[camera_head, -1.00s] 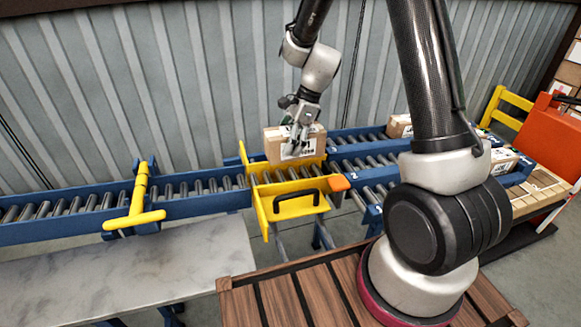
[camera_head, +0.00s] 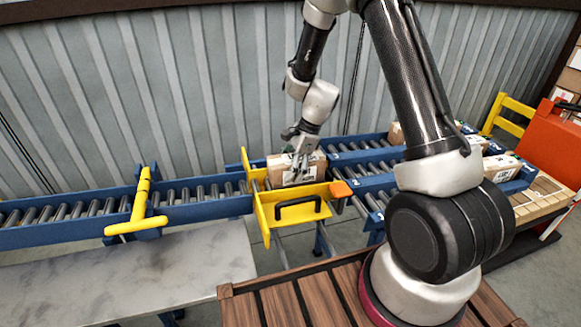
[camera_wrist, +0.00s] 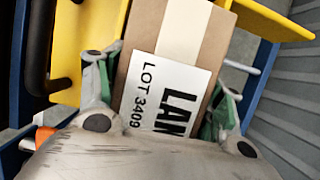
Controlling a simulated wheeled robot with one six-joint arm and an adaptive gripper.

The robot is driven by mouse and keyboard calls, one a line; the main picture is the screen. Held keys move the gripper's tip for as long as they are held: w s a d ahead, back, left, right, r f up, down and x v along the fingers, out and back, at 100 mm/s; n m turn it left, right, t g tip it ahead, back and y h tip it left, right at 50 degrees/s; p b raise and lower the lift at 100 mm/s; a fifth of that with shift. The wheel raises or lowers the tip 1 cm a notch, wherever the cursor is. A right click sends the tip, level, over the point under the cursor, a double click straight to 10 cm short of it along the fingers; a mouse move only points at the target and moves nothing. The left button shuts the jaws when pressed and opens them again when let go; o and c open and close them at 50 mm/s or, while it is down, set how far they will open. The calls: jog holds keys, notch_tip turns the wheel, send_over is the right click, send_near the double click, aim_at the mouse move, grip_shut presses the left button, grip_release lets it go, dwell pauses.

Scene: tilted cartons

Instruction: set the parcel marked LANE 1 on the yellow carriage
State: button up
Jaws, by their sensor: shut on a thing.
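A brown carton parcel (camera_head: 277,173) is between the yellow side plates of the yellow carriage (camera_head: 268,212). In the wrist view the parcel (camera_wrist: 140,62) has a pale tape strip and a white label reading "LOT 3409" and "LAN"; the rest of that line is hidden by my gripper. My gripper (camera_head: 299,172) is shut on the parcel from above, with a green-padded finger on either side in the wrist view (camera_wrist: 163,90). The near yellow plate hides the parcel's underside, so I cannot tell whether it touches the carriage bed.
Blue roller lanes (camera_head: 365,157) run to the right, with other cartons (camera_head: 498,166) on them. An empty roller conveyor (camera_head: 100,205) with a yellow stop bar (camera_head: 139,208) lies left. A marble-topped table (camera_head: 130,270) and wooden slatted surface (camera_head: 290,298) are in front.

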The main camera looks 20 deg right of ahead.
jog(key=shift+f, duration=0.25)
jog(key=o, duration=1.4)
jog(key=v, duration=1.2)
jog(key=shift+a+r, duration=0.1)
jog(key=shift+r, duration=0.2)
jog(key=shift+s+d+r, duration=0.1)
jog(key=shift+d+r, duration=0.1)
jog(key=shift+r, duration=0.4)
jog(key=s+d+r+n+t+h, duration=0.1)
jog(key=s+d+r+n, duration=0.1)
jog(key=s+r+n, duration=0.4)
jog(key=s+d+r+n+t+h, duration=0.1)
jog(key=s+d+r+n, duration=0.2)
jog(key=s+r, duration=0.45)
jog(key=s+d+r+n, duration=0.1)
jog(key=s+n, duration=0.2)
jog(key=s, duration=0.1)
jog(key=s+d+r+n+t+h, duration=0.1)
jog(key=s+d+n, duration=0.1)
jog(key=s+n, duration=0.1)
jog(key=s+d+r+n+t+h, duration=0.1)
jog(key=s+d+r+n, duration=0.1)
jog(key=s, duration=0.4)
jog(key=shift+d+n, duration=0.1)
jog(key=shift+n, duration=0.4)
